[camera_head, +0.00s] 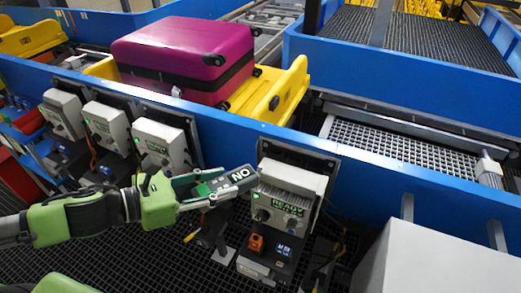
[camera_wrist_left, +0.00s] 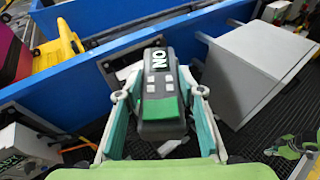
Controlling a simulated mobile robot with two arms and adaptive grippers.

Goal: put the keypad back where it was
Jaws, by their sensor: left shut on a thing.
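The keypad (camera_head: 227,184) is a dark grey handset with a white "NO" label at its far end. In the left wrist view the keypad (camera_wrist_left: 160,90) also shows pale buttons and a green panel. My left gripper (camera_head: 205,188) is shut on it, with one finger along each side; the fingers also show in the left wrist view (camera_wrist_left: 160,115). The keypad is held in the air, its "NO" end close to the left side of a grey control box (camera_head: 292,190) marked "READY". I cannot tell whether they touch. My right gripper cannot be made out clearly.
A blue conveyor wall (camera_head: 380,165) runs behind the boxes. A purple suitcase (camera_head: 185,55) lies in a yellow tray (camera_head: 285,95) beyond it. Several similar control boxes (camera_head: 160,145) stand at left. A white cabinet (camera_head: 435,260) stands at lower right. Below is dark grating.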

